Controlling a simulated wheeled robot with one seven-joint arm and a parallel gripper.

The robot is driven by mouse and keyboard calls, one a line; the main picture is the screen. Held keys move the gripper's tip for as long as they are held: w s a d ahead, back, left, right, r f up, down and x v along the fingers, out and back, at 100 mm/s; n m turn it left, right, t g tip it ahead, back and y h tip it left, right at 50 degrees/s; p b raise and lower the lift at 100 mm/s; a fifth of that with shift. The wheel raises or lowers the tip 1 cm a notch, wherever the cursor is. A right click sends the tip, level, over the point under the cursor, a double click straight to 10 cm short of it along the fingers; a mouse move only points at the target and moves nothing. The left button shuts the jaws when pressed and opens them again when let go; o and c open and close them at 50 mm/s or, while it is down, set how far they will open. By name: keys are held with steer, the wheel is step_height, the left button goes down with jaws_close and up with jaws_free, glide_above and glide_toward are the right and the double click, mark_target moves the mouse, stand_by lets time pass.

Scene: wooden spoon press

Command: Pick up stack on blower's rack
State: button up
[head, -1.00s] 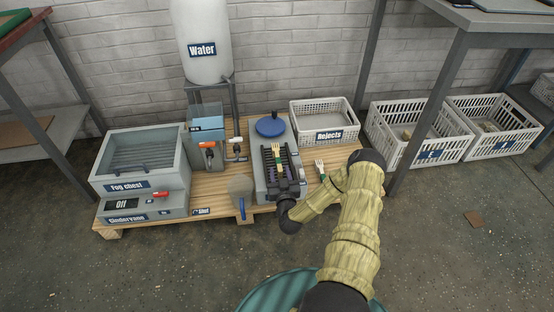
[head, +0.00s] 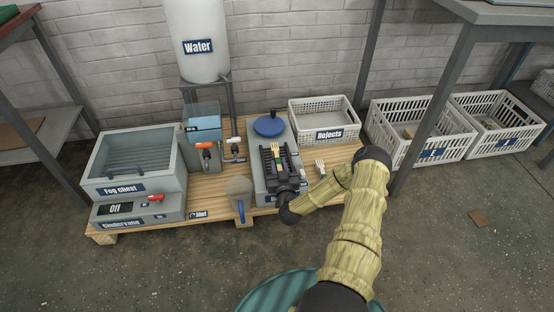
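A dark slotted rack (head: 268,163) sits on a grey machine (head: 260,187), which I take to be the blower; no label on it is readable. A small stack of pale wooden fork-like pieces with a green part (head: 277,154) lies along the rack. My gripper (head: 284,180) is dark and reaches in from the right, over the near end of the rack. It covers the near end of the stack. The fingers blend into the dark rack, so I cannot tell whether they are open or touching the stack.
A single fork (head: 320,167) lies on the wooden pallet (head: 217,186) just right of the machine. A blue round lid (head: 269,126) is behind the rack. The Rejects basket (head: 347,125) stands behind right. A grey scoop-like thing with a blue handle (head: 240,208) is left.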

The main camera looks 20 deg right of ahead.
jaws_close()
step_height(320, 180, up, 9)
steer(key=p, duration=0.6)
steer(key=shift+w+r, duration=0.15)
steer(key=shift+d+r, duration=0.1)
steer(key=shift+r, duration=0.3)
steer(key=shift+a+p, duration=0.2)
steer(key=shift+p, duration=0.1)
